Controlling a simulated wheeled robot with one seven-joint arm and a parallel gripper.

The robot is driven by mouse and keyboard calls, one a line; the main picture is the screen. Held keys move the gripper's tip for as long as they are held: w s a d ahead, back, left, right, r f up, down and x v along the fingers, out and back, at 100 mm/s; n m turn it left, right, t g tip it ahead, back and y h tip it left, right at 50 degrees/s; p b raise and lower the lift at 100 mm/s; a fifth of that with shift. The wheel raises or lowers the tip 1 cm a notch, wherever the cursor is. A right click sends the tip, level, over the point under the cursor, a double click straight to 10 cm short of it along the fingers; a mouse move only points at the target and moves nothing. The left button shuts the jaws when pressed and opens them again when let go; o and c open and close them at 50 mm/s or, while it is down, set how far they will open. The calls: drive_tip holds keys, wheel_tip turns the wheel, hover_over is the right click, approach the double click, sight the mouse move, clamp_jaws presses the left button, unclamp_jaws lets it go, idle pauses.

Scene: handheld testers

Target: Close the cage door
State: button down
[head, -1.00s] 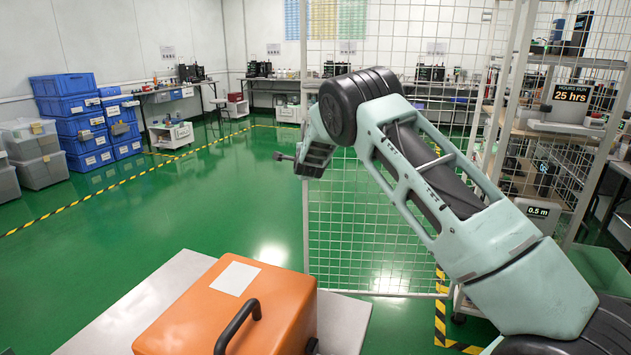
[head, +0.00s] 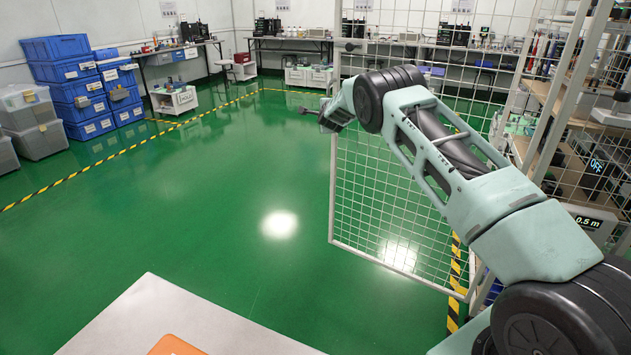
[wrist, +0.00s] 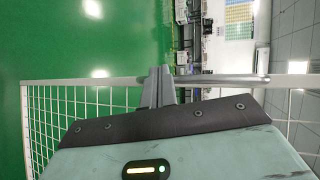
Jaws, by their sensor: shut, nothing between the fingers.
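The cage door (head: 378,215) is a white wire-mesh panel in a pale frame. It stands open, its left edge free and its right side by the cage post (head: 568,95). My gripper (head: 303,111) is at the far end of my arm, just left of the door's free edge. My arm hides part of the mesh. In the wrist view my gripper's fingers (wrist: 160,75) are together and empty, and overlap the door's frame bar (wrist: 110,82). I cannot tell whether they touch it. Mesh (wrist: 75,103) shows on both sides of my wrist.
Shelves with handheld testers (head: 588,222) stand inside the cage at right. A pale tabletop (head: 180,320) with an orange case (head: 175,347) is at the bottom. Yellow-black tape (head: 455,285) runs along the floor by the door. Open green floor (head: 200,215) lies left of the door.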

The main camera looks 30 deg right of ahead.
drive_tip(key=shift+w+d+p, duration=0.2)
drive_tip(key=shift+w+d, duration=0.3)
drive_tip(key=shift+d, duration=0.25)
drive_tip(key=shift+w+d+p, duration=0.2)
drive_tip(key=shift+w+d, duration=0.25)
drive_tip(key=shift+d, duration=0.25)
